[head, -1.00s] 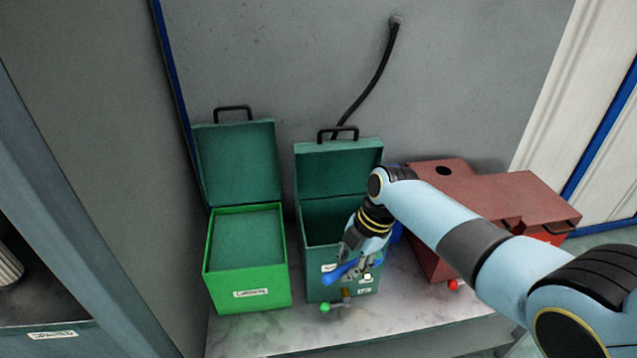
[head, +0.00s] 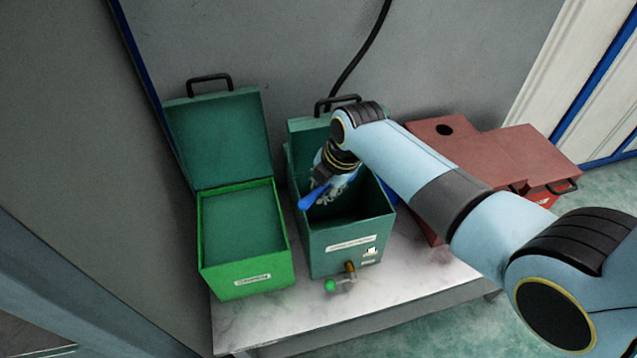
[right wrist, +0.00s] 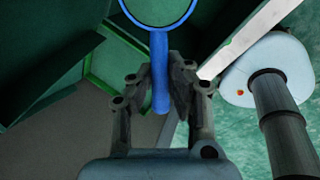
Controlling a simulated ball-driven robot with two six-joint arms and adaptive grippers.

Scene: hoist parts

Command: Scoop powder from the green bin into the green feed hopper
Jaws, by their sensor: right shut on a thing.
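The green bin (head: 245,272) is the bright green box on the left, its lid propped open and a flat green surface inside. The green feed hopper (head: 350,245) is the darker box beside it, lid open, with a valve and green knob low on its front. My right gripper (head: 326,186) is shut on the handle of a blue scoop (head: 313,198), over the hopper's open mouth. In the right wrist view the scoop's handle (right wrist: 160,72) sits between the fingers, and its round rim is cut off at the top. I cannot tell whether it holds powder. My left gripper is out of view.
Red-brown boxes (head: 490,160) stand to the right, behind my right arm. A black hose (head: 362,48) runs up the grey wall behind the hopper. The pale tabletop (head: 265,318) is clear in front of the bin.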

